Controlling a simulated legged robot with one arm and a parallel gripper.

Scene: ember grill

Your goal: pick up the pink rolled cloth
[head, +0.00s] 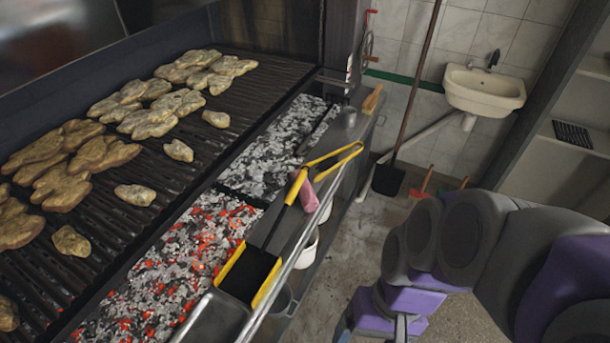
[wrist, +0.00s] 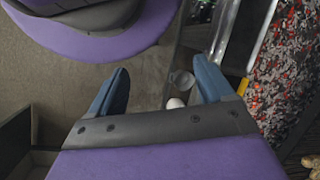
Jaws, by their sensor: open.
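The pink rolled cloth (head: 308,194) is in the head view, at the grill's front ledge beside the metal rail, close to a yellow-handled tool (head: 335,160). The tool partly overlaps it. I cannot make out the cloth in the wrist view. My gripper (wrist: 162,88) shows in the wrist view with its two blue-grey fingers spread wide and nothing between them touching. It points down toward the floor beside the grill. In the head view my arm is at the lower right, apart from the cloth.
The grill grate (head: 265,85) holds several pieces of meat, with glowing embers (head: 170,260) beside it. A metal rail (head: 290,262) runs along the front. A black pan with yellow edges (head: 250,274), a metal tray (head: 212,320) and a white bucket (head: 307,250) are near. Floor (head: 345,228) shows between grill and arm.

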